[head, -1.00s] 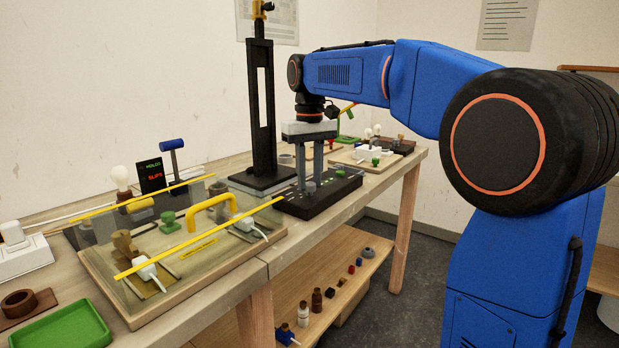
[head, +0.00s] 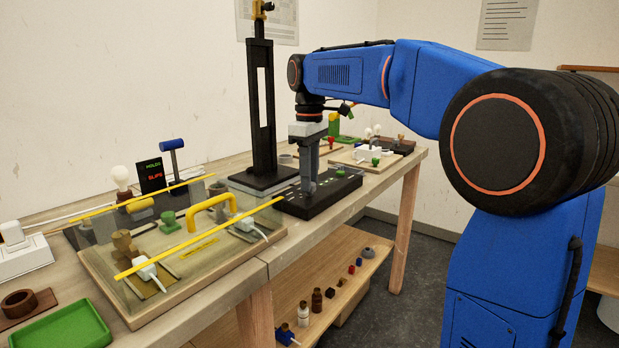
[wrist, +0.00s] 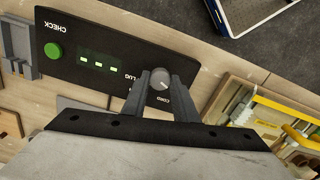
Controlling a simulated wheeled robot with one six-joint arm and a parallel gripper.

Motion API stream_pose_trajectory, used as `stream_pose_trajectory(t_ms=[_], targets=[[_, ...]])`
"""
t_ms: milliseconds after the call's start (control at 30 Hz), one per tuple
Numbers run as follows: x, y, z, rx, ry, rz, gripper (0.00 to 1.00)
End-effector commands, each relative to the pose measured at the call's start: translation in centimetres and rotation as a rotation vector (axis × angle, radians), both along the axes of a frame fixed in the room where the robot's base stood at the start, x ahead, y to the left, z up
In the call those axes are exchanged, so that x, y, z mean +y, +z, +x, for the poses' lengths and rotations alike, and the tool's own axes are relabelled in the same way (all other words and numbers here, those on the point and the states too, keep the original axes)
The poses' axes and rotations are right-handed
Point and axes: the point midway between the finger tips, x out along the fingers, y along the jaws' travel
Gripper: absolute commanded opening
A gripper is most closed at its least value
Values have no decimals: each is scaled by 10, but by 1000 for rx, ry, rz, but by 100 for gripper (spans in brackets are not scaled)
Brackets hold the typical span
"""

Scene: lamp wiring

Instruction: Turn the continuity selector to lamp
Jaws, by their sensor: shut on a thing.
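The continuity tester is a black box (head: 293,205) on the bench, and its panel (wrist: 85,30) fills the upper left of the wrist view. Its selector is a small grey knob (wrist: 160,79) with a light pointer mark. My gripper (wrist: 160,82) is shut on the knob, one finger on each side; it points down at the tester in the head view (head: 310,185). The words CORD and part of PLUG show beside the knob; other labels are hidden by my fingers. A green button (wrist: 53,51) sits by the word CHECK, and several small green lights (wrist: 98,64) show.
A black column (head: 262,110) stands close behind the tester. A clear-covered board with a yellow handle (head: 211,208) is to the left. A board with a white connector (head: 368,152) lies beyond. A green tray (head: 62,333) is at the near left.

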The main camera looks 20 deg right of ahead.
Motion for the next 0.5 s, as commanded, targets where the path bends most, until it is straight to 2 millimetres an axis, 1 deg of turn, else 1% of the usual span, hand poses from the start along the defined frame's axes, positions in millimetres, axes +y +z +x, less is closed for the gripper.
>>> stream_pose_trajectory(t_ms=[467,500], targets=[[0,1,0,-3,13,0,4],[0,1,0,-3,13,0,33]])
